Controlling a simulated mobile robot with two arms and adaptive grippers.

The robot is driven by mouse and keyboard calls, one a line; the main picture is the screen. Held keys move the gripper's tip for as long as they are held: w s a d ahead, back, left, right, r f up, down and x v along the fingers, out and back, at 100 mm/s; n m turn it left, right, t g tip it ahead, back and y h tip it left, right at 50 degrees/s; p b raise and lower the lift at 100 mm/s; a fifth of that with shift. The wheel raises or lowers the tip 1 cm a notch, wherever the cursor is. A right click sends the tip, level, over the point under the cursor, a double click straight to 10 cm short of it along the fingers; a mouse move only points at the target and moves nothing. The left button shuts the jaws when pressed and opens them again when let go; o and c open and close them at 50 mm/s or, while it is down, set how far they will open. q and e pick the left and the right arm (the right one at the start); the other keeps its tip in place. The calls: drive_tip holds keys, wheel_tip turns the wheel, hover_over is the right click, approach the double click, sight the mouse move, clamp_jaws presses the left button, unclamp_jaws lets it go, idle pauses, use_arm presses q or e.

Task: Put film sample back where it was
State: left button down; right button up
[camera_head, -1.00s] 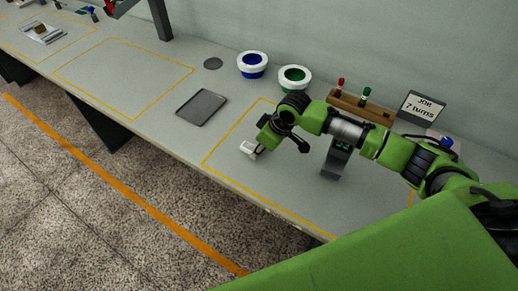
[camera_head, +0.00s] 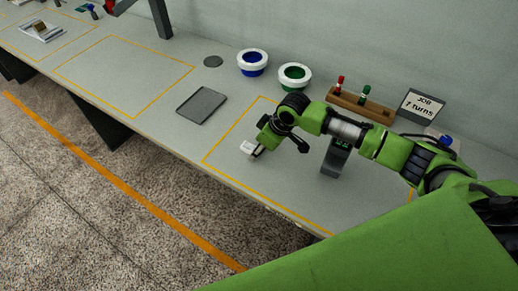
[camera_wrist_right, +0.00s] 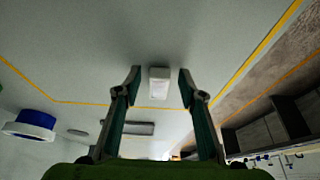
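A small white block (camera_head: 247,147), perhaps the film sample, is at the left part of the orange-outlined area near the table's front edge. My right gripper (camera_wrist_right: 160,80) is open in the wrist view. The white block (camera_wrist_right: 159,88) appears between its fingertips, with a gap on both sides. In the head view my right arm reaches in from the right, and its hand is right beside the block. I cannot tell whether the block rests on the table. My left gripper is not in view.
A dark grey tray (camera_head: 202,105) lies left of the outlined area. Blue (camera_head: 252,63) and green (camera_head: 294,77) white-rimmed bowls stand behind. A wooden rack (camera_head: 360,106) holds red and green spindles beside a "7 turns" sign (camera_head: 422,106). A dark device (camera_head: 334,160) stands beneath my arm.

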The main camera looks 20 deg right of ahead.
drive_tip(key=b+v, duration=0.1)
drive_tip(key=v, duration=1)
drive_tip(key=shift+s+r, duration=0.2)
drive_tip(key=shift+r, duration=0.15)
drive_tip(key=shift+d, duration=0.1)
